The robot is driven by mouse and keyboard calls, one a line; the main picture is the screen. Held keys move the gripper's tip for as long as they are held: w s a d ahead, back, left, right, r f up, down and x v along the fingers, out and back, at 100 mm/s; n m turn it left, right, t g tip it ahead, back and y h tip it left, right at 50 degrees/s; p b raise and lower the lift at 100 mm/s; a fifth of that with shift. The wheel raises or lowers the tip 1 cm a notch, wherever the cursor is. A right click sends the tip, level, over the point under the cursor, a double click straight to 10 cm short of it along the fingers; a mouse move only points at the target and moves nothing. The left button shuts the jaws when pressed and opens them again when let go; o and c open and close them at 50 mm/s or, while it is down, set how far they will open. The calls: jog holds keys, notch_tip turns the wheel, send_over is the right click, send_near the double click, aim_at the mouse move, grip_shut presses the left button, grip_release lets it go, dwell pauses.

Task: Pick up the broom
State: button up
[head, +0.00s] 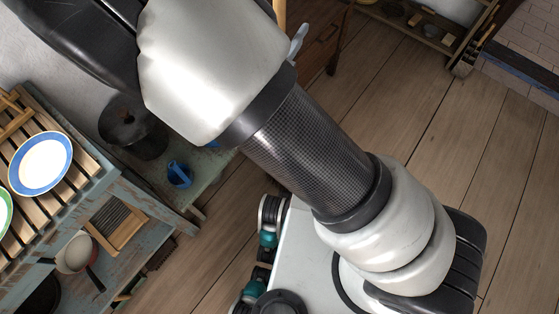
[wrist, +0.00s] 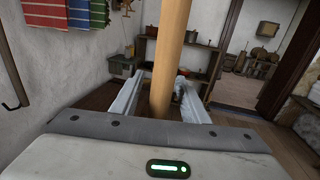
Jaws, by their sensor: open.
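A light wooden pole, which looks like the broom's handle (wrist: 172,45), runs down the middle of the wrist view, tilted slightly. My gripper (wrist: 157,84) is open, with one pale finger on each side of the pole. Gaps show between the fingers and the pole; whether either touches it I cannot tell. In the head view a short piece of the pole (head: 280,12) shows at the top edge beside one pale finger of my gripper (head: 298,41). My arm hides most of that area. The broom's bristles are not in view.
A rack at left holds a blue-rimmed plate (head: 41,163). A blue mug (head: 179,174) and dark pot (head: 133,125) stand on a low bench. A wooden cabinet (head: 316,40) is near the pole. Striped cloths (wrist: 75,12) hang left. The plank floor (head: 420,110) at right is clear.

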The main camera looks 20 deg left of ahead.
jog(key=shift+w, duration=0.15)
grip_shut()
jog(key=shift+r, duration=0.1)
